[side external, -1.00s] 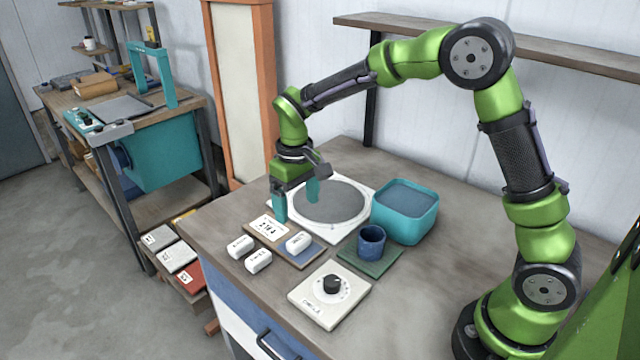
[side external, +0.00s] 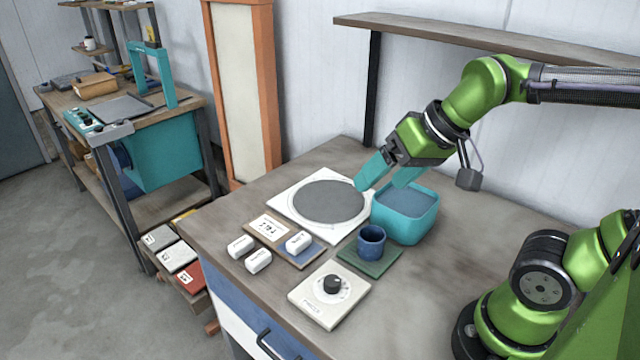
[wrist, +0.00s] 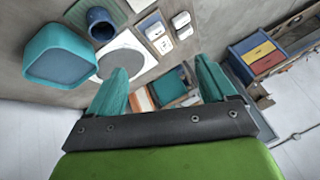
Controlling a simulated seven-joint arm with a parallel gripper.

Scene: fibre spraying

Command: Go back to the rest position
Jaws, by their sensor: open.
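My gripper (side external: 384,174) is open and empty, with two teal fingers apart. In the side external view it is raised above the back of the workbench, over the space between the round grey plate and the teal tub. It tilts down to the left. In the wrist view the fingers (wrist: 160,90) point away from the camera with nothing between them but distant background.
A teal tub (side external: 405,226) and a white square board (side external: 297,215) with a grey disc lie below. A blue cup (side external: 371,243) stands on a green mat. White blocks (side external: 258,260) and a dial box (side external: 318,311) sit in front. A shelf (side external: 480,40) runs along the wall.

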